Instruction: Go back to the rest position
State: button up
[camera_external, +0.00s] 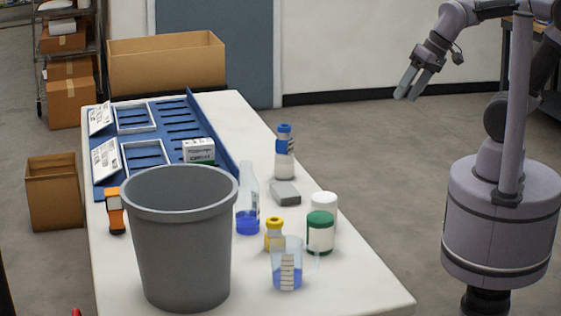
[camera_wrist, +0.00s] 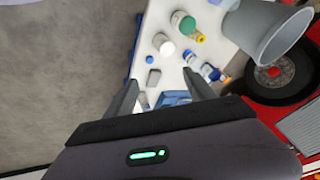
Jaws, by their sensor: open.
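My gripper (camera_external: 413,84) is in the air to the right of the white table (camera_external: 370,291), over the grey floor and clear of all objects. Its two fingers are apart and nothing is between them. In the wrist view my gripper (camera_wrist: 160,102) also shows open, with the table and its objects beyond the fingertips. My arm is raised and folded forward above its round base column at the right of the external view.
The table holds a grey bin (camera_external: 180,245), a blue rack (camera_external: 205,130), a flask (camera_external: 247,205), a beaker (camera_external: 287,268), a green-lidded jar (camera_external: 320,232) and a blue-capped bottle (camera_external: 284,155). Cardboard boxes (camera_external: 165,62) stand behind. The floor between table and arm is free.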

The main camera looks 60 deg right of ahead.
jog(key=s, duration=0.1)
jog(key=s+m, duration=0.1)
jog(key=s+d+f, duration=0.1)
jog(key=shift+s, duration=0.25)
jog(key=shift+r, duration=0.1)
dwell(0.9)
